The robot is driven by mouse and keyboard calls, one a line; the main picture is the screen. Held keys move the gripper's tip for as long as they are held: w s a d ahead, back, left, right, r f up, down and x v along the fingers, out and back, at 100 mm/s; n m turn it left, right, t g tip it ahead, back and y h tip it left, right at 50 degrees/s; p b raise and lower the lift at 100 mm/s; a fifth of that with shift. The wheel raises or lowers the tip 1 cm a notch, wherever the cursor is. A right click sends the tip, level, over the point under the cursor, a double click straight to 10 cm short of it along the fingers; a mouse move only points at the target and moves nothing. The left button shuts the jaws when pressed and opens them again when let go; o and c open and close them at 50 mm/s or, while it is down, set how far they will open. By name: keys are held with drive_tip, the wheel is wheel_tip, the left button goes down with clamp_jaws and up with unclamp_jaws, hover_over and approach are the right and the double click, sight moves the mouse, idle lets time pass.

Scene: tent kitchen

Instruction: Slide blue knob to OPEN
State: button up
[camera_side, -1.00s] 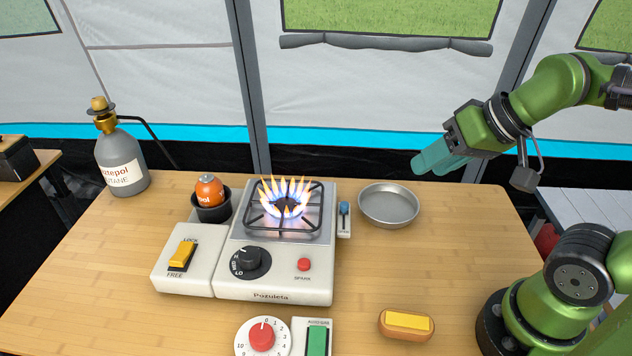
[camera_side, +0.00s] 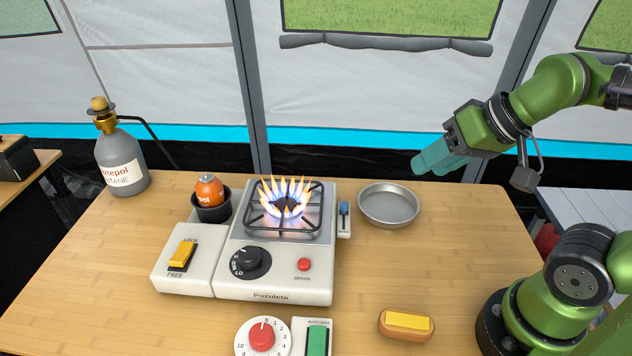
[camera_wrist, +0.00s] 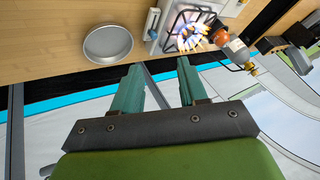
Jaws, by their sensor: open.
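The blue knob (camera_side: 344,208) sits on a small white slider plate (camera_side: 344,229) on the right side of the camp stove (camera_side: 272,285). The knob is at the upper part of its slot in the side view; the lettering on the plate is too small to read. It also shows as a small blue spot in the wrist view (camera_wrist: 154,11). My gripper (camera_side: 430,166) is open and empty, with teal fingers, in the air behind and right of the knob, beyond the metal pan. In the wrist view its two fingers (camera_wrist: 158,72) are spread apart, touching nothing.
Flames burn on the stove's burner (camera_side: 285,200). A round metal pan (camera_side: 388,206) stands just right of the slider. A gas bottle (camera_side: 122,160), an orange canister (camera_side: 208,190), a yellow sponge (camera_side: 406,323) and a red dial (camera_side: 262,337) are around.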

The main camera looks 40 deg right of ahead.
sight(345, 203)
drive_tip(key=shift+f, duration=0.1)
drive_tip(key=shift+c, duration=1)
drive_tip(key=w+d+f+m+g+y, duration=0.1)
drive_tip(key=w+d+f+m+g, duration=0.1)
drive_tip(key=w+d+m+g, duration=0.5)
drive_tip(key=w+f+m+y, duration=0.15)
drive_tip(key=w+m, duration=0.35)
drive_tip(key=w, duration=0.6)
drive_tip(key=a+f, duration=0.2)
drive_tip(key=f, duration=0.3)
drive_tip(key=a+f+m, duration=0.1)
drive_tip(key=a+f, duration=0.1)
drive_tip(key=f, duration=0.3)
drive_tip(key=a+f+m, duration=0.1)
drive_tip(key=a+f, duration=0.2)
drive_tip(key=f, duration=0.1)
drive_tip(key=shift+s+a+f, duration=0.1)
drive_tip(key=shift+s+f, duration=0.05)
drive_tip(key=shift+f, duration=0.25)
clamp_jaws()
